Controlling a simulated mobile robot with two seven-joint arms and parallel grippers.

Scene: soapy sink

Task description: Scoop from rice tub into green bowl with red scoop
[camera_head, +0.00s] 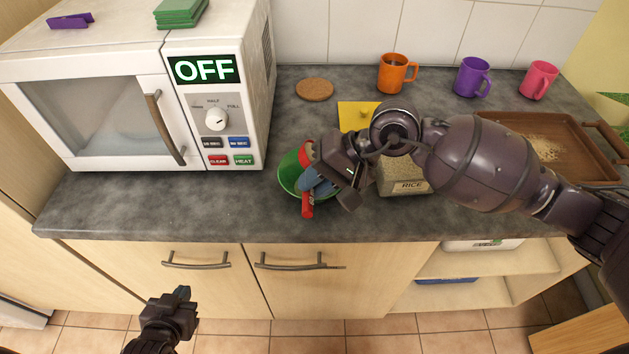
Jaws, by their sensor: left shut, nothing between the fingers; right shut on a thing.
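The green bowl (290,175) stands on the grey counter, right of the microwave. My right gripper (318,183) is over the bowl, shut on the red scoop (308,206), whose red parts show on both sides of the fingers. The gripper hides much of the scoop and part of the bowl, so I cannot tell what the scoop holds. The rice tub (405,187), labelled RICE, stands right of the bowl, partly hidden under my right arm. My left gripper (183,297) is shut and empty, low in front of the cabinet doors.
The microwave (130,100) fills the left counter. A cork coaster (315,89), a yellow item (355,115) and orange (396,74), purple (472,78) and pink (538,80) mugs stand behind. A brown tray (590,155) is at right. The front counter strip is clear.

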